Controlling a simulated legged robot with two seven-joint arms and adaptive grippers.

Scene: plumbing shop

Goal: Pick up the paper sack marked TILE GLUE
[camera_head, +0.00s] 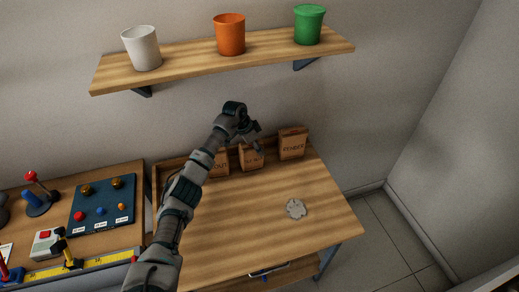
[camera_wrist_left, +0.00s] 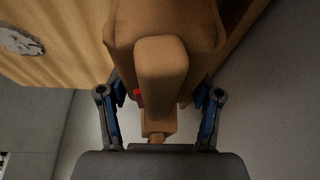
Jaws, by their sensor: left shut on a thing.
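Three brown paper sacks stand in a row at the back of the wooden table. The middle sack (camera_head: 247,161) is partly behind my left gripper (camera_head: 254,146), and its marking is too covered to read. The left sack (camera_head: 219,165) shows letters ending in OUT, and the right sack (camera_head: 292,145) reads RENDER. In the left wrist view, my left gripper (camera_wrist_left: 160,98) is shut on the folded top of a brown sack (camera_wrist_left: 162,65), one finger on each side. Its front face is hidden there. My right gripper is out of view.
The table (camera_head: 240,220) is mostly clear, with a grey scalloped disc (camera_head: 295,208) at its right. A shelf (camera_head: 190,62) above holds white, orange and green cups. A left bench holds a blue button panel (camera_head: 103,205) and a yellow level (camera_head: 95,263).

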